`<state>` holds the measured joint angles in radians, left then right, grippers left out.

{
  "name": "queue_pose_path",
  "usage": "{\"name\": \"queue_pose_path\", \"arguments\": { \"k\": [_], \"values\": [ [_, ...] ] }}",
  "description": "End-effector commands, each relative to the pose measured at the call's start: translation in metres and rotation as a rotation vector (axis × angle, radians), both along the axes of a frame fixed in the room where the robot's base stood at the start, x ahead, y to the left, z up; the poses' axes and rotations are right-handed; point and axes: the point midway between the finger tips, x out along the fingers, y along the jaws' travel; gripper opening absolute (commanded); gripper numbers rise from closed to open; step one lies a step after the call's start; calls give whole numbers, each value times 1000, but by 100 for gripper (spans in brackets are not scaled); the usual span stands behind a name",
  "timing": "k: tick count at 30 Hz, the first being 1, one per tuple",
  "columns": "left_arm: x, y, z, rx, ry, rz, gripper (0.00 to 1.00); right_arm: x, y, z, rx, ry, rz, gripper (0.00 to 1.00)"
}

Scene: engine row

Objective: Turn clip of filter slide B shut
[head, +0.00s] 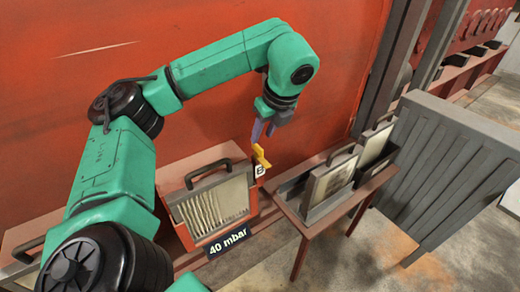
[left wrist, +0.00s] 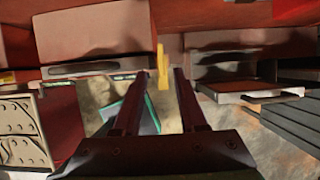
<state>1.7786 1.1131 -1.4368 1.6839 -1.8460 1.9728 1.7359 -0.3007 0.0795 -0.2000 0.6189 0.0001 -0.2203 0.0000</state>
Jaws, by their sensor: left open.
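The yellow clip (head: 260,156) sits at the upper right corner of a filter slide (head: 214,208), by a white tag with the letter B (head: 260,170). The slide has a pale pleated face and a dark handle, and sits in a red housing. My left gripper (head: 262,136) is just above the clip, pointing down. In the left wrist view the left gripper (left wrist: 164,74) is open, and the yellow clip (left wrist: 162,70) shows between its two fingertips. I cannot tell whether a finger touches it. My right gripper is not in view.
A "40 mbar" sign (head: 228,242) hangs below the slide. To the right, a small reddish table (head: 300,216) bears a rack with framed filter slides (head: 331,180). A grey ribbed panel (head: 450,170) stands beyond it. A red wall (head: 210,110) rises behind.

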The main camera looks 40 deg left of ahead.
Motion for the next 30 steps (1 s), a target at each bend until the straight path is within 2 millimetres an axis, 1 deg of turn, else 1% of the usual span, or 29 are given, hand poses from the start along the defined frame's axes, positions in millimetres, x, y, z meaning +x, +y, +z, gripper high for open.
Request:
{"name": "queue_pose_path", "arguments": {
  "k": [1,3,6,9,12,17,20,21,30],
  "values": [
    [1,6,-10,1,4,2,41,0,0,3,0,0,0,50],
    [2,12,-23,0,3,1,41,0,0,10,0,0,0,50],
    [5,18,-41,0,1,0,41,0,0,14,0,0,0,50],
    [7,22,-51,-1,0,-1,41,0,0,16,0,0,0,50],
    [7,22,-55,-2,-2,-2,41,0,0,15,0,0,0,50],
    [7,22,-56,-2,-2,-2,41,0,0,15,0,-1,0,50],
    [7,22,-56,-2,-2,-3,7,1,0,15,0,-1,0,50],
    [7,22,-55,-2,-2,-3,0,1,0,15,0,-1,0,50],
    [7,22,-56,-2,-1,-12,0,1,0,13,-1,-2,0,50]
  ]
}}
